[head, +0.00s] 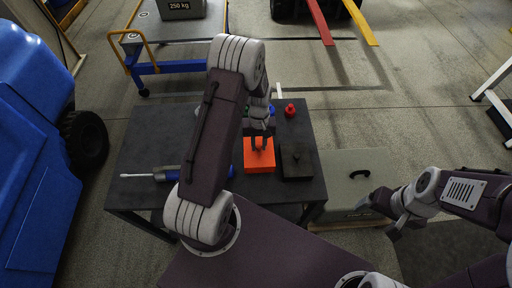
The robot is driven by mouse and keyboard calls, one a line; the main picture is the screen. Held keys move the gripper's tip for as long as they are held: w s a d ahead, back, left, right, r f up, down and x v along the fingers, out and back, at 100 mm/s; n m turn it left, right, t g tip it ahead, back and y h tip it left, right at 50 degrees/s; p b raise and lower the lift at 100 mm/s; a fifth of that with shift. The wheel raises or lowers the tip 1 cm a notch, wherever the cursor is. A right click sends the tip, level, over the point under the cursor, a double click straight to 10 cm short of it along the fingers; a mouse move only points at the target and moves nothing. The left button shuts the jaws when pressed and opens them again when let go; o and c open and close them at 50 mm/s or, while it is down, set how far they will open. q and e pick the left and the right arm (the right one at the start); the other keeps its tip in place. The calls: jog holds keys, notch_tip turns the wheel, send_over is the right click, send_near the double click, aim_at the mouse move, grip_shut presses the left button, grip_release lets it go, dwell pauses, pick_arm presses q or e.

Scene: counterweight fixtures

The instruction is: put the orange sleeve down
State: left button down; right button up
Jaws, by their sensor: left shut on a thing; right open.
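The orange sleeve (260,162) shows as a bright orange block shape near the right middle of the dark table (140,140). My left gripper (260,143) points down at its top and is shut on it. From this view I cannot tell whether the sleeve touches the tabletop. My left arm hides part of the table left of the sleeve. My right gripper (396,222) is open and empty, off the table to the right.
A dark block (296,162) stands just right of the sleeve. A red knobbed piece (290,110) is behind it. A screwdriver (150,175) lies at the left front. A grey case (355,180) sits right of the table. The table's left part looks clear.

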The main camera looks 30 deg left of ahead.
aim_at(258, 147)
pick_arm(q)
jog(key=shift+s+f+p, duration=0.1)
jog(key=shift+f+p, duration=0.55)
jog(key=shift+f, duration=1.3)
jog(key=shift+a+f, duration=0.15)
jog(key=shift+f, duration=0.2)
jog(key=c, duration=1.2)
grip_release()
jog(key=shift+r, duration=0.1)
